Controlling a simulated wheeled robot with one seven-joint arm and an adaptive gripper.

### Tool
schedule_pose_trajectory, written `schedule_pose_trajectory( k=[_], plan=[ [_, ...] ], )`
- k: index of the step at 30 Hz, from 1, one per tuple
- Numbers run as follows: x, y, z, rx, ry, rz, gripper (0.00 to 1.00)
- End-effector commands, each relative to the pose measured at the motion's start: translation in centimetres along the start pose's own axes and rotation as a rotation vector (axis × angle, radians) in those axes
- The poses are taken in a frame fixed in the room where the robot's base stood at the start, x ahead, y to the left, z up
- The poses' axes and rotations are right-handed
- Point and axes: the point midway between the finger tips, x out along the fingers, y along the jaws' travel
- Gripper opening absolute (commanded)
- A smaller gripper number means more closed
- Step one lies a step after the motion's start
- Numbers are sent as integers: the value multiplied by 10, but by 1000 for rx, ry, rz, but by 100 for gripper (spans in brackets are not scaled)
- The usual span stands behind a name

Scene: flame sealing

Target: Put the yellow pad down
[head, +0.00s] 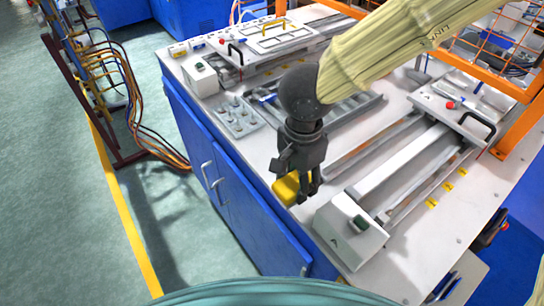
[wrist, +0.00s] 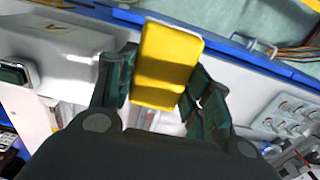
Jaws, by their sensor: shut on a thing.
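The yellow pad (head: 289,188) is in my gripper, near the front edge of the white worktop. My gripper (head: 308,190) points down and its fingers are shut on the pad. In the wrist view the yellow pad (wrist: 167,65) sits upright between the two dark fingers of my gripper (wrist: 164,85), tilted slightly. Whether the pad's underside touches the worktop cannot be told. The fingers hide part of the pad in the head view.
The white worktop (head: 262,160) sits on blue cabinets (head: 240,195). A plate with several knobs (head: 237,116) lies to the left. Rails and an orange mesh guard (head: 500,45) are behind.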

Motion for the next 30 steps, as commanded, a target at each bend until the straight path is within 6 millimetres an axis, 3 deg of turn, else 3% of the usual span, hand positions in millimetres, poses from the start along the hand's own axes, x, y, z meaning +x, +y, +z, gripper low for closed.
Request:
schedule_pose_trajectory(
  k=[5,24,30],
  plan=[
    [3,-11,-3,2,1,0,19],
    [13,-129,-44,1,2,0,19],
    [17,-149,-52,1,0,0,19]
  ],
)
